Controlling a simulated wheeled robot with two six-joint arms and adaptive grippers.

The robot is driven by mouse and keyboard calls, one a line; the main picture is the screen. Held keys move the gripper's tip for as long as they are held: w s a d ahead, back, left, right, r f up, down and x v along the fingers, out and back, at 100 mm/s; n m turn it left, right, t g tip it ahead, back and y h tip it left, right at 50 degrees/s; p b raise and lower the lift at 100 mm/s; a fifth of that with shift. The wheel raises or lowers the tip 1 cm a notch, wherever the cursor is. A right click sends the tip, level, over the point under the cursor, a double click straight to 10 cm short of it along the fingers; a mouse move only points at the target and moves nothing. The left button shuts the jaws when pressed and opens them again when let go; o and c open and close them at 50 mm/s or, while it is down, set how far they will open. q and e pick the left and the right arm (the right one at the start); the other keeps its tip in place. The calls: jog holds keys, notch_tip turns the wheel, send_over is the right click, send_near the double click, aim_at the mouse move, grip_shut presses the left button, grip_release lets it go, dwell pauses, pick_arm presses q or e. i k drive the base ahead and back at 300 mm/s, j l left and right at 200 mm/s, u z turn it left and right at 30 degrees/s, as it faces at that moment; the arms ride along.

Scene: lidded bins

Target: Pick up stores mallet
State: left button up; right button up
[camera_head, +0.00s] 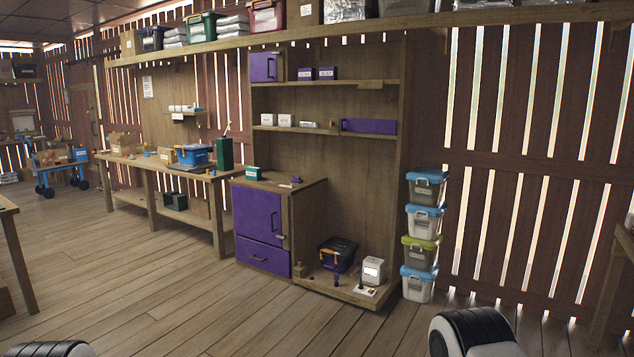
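I cannot make out a mallet for certain. A small dark purple upright item (336,282) stands on the low platform (345,293) at the foot of the shelf unit, too small to identify. Beside it on the platform are a dark lidded bin with orange latches (338,256) and a white box-like device (373,271). Only rounded black and white parts of my arms show at the bottom left and bottom right edges, well in front of the shelf unit. Neither of my grippers is in view.
A purple cabinet (259,211) stands left of the platform, and stacked lidded bins (422,225) stand right of it. A long workbench (150,165) holds a blue bin (193,155) and small items. A blue cart (62,171) is far left. The middle floor is clear.

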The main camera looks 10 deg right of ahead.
aim_at(359, 268)
jog(key=i, duration=2.15)
jog(key=i+z, duration=0.1)
jog(key=i, duration=1.15)
jog(key=i+j+z, duration=0.15)
jog(key=i, duration=0.5)
jog(key=i+j+z, duration=0.1)
jog(key=i, duration=0.5)
